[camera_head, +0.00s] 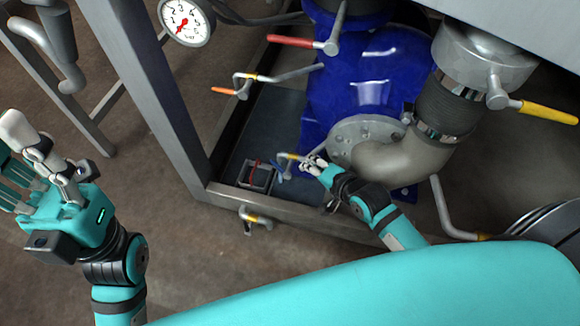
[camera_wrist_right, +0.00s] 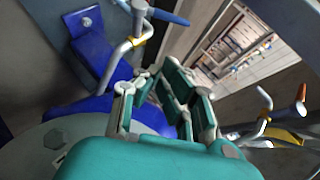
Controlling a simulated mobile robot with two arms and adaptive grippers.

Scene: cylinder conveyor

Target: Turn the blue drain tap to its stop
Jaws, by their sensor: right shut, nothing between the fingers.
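The blue drain tap (camera_head: 279,170) is a small blue lever on a short metal pipe with a yellow band, low beside the blue pump housing. In the right wrist view its blue lever (camera_wrist_right: 166,13) is at the top, beyond my fingers. My right gripper (camera_head: 314,165) is shut and empty, just right of the tap. In the right wrist view its fingers (camera_wrist_right: 160,85) stay apart from the lever; in the head view I cannot tell whether they touch the pipe. My left gripper (camera_head: 22,150) is at the far left, away from the tap; its opening is unclear.
A grey frame post (camera_head: 150,90) and bottom rail (camera_head: 290,218) border the tap. A red-handled valve (camera_head: 292,41), an orange-handled valve (camera_head: 224,91) and a yellow-handled valve (camera_head: 548,112) surround the blue housing (camera_head: 350,90). A grey elbow pipe (camera_head: 400,160) lies right of my right gripper.

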